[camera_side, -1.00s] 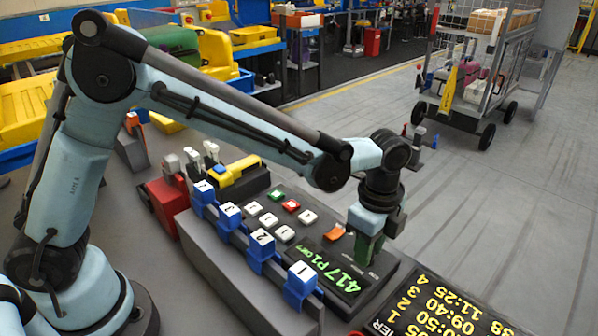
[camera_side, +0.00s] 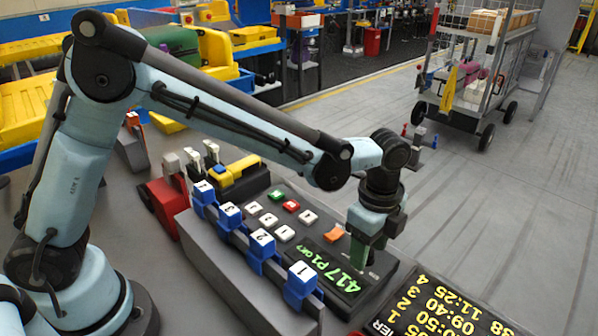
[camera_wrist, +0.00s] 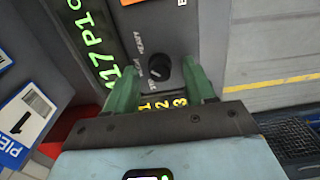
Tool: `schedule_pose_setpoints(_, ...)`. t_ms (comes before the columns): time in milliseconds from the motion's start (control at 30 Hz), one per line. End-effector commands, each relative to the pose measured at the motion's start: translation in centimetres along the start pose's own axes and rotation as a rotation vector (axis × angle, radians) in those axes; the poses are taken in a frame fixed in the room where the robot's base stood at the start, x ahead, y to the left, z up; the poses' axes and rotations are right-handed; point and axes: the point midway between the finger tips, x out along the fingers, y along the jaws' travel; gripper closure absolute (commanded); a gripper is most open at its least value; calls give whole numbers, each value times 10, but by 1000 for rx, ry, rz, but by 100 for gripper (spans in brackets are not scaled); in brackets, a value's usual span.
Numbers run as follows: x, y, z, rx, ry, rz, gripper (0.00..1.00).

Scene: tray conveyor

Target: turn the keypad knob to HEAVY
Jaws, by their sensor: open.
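The keypad panel (camera_side: 292,222) lies on the bench, with several white keys, a green key, a red key, an orange key and a green-lit display (camera_side: 335,272). In the side view my gripper (camera_side: 367,252) points down at the panel's right end and hides the knob.
Blue numbered blocks (camera_side: 301,280) stand in a row along the panel's near side. A dark board with yellow figures (camera_side: 430,308) lies at lower right. A red-based lever unit (camera_side: 166,195) is to the left. A wheeled cage cart (camera_side: 478,75) stands on open floor behind.

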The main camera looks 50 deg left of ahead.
Motion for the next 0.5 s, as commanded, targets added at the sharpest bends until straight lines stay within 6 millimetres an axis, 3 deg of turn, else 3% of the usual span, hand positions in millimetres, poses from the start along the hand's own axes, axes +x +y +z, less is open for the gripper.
schedule_pose_setpoints(167, -14, 0, 0, 0, 0, 0, 46)
schedule_pose_setpoints(500, -78, 0, 0, 0, 0, 0, 46)
